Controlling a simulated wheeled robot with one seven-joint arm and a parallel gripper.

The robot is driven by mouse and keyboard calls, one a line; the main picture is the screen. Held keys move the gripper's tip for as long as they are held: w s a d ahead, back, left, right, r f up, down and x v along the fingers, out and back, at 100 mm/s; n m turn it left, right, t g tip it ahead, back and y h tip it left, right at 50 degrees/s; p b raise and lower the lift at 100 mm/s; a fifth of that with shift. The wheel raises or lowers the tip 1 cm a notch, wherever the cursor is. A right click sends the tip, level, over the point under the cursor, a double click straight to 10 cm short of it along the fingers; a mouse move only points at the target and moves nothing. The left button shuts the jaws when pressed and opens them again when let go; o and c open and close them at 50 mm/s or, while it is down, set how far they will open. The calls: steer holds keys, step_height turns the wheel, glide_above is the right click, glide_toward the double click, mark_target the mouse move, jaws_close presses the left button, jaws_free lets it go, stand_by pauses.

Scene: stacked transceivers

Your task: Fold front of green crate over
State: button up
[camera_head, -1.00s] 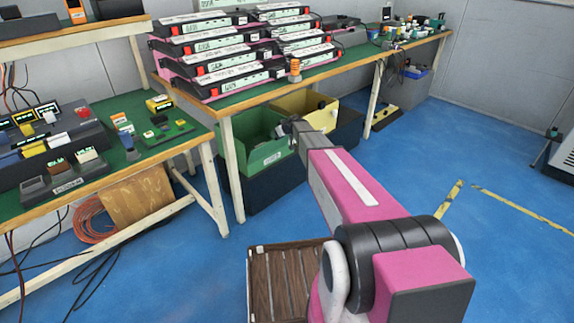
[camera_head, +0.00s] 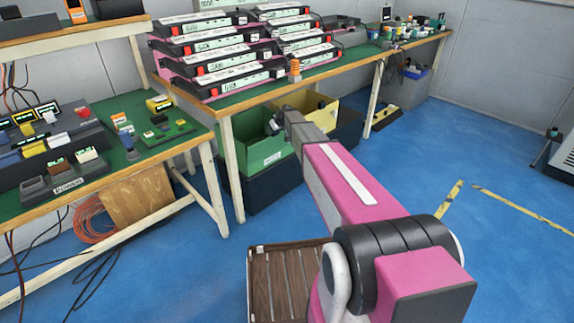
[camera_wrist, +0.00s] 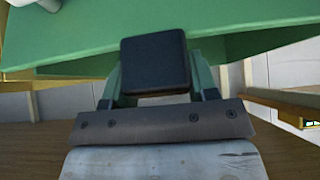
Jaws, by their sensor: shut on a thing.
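The green crate (camera_head: 266,160) stands beneath the long bench, with a pale label on its front wall. In the head view that front looks upright, and my arm reaches over the crate. My gripper (camera_head: 272,127) is at the crate's upper right part, where my wrist hides some of the rim. In the wrist view a broad green crate panel (camera_wrist: 240,18) fills the top. My gripper (camera_wrist: 155,64) is shut on the green crate there; the black pad covers the exact contact, so which edge is pinched cannot be told.
A yellow crate (camera_head: 318,113) stands right beside the green one. Dark boxes (camera_head: 270,186) sit below them. The bench (camera_head: 235,112) above carries stacked transceivers (camera_head: 215,55), and its pale leg (camera_head: 232,170) is close left of the crate. The blue floor (camera_head: 480,150) at right is mostly open.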

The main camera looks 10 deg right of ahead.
steer(key=shift+w+a+g+h, duration=0.35)
steer(key=shift+w+a+g, duration=0.15)
steer(key=shift+w, duration=0.2)
steer(key=shift+w+a+g+h, duration=0.35)
steer(key=shift+w+a+g, duration=0.1)
steer(key=shift+w, duration=0.2)
steer(key=o, duration=1.3)
steer(key=shift+s, duration=0.15)
